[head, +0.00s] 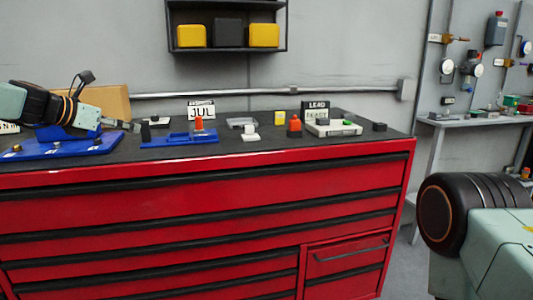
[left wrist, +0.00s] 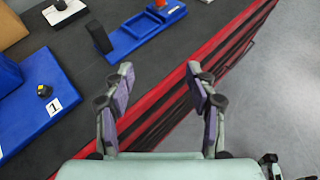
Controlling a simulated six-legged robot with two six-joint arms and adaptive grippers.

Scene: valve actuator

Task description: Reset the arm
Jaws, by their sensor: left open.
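My left arm comes in from the left in the head view. Its left gripper (head: 132,126) is over the left part of the dark bench top. In the left wrist view the left gripper (left wrist: 160,72) has its two fingers spread apart with nothing between them, over the red front edge of the bench. The blue fixture (head: 180,139) with an orange-red knob (head: 199,123) lies to the right of the gripper. The blue base plate (head: 75,148) lies beneath the arm. My right gripper is not in the head view; only a link of mine shows at lower right.
The red drawer cabinet (head: 200,210) carries the bench top. Toward its right stand a yellow block (head: 279,117), an orange object (head: 295,126) and a white tray (head: 334,129). A cardboard box (head: 108,101) stands behind my left arm. Grey floor (left wrist: 270,80) is clear beyond the front edge.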

